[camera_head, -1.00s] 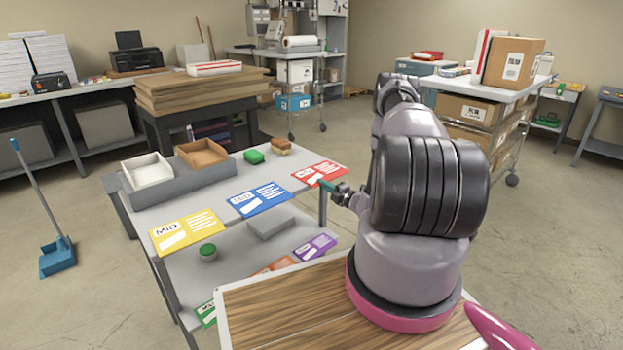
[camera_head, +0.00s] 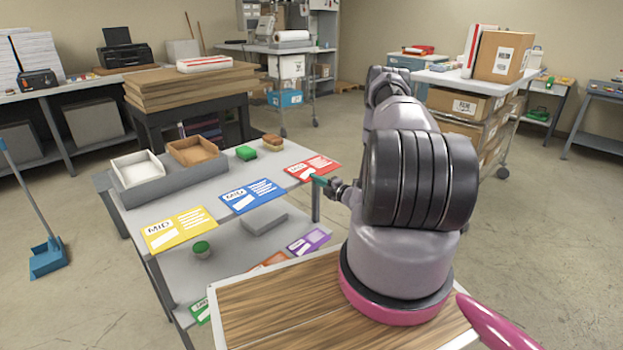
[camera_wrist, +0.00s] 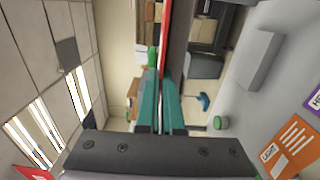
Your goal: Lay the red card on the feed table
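The red card (camera_head: 312,167) lies at the right end of the grey table's top, by its near edge. My gripper (camera_head: 319,181) is at the card's near edge. In the wrist view the card is a thin red strip (camera_wrist: 164,40), edge-on, running between the teal fingertips of my gripper (camera_wrist: 161,80). The fingers are close together, with the card's edge between them. The card looks flat and level with the tabletop. I cannot tell for sure which surface is the feed table; a grey bench (camera_head: 262,47) with a white roll stands at the back.
Blue (camera_head: 251,195) and yellow (camera_head: 180,229) cards lie beside the red one. More cards lie on the lower shelf. A cart with boxes (camera_head: 462,105) stands right. Open floor lies between.

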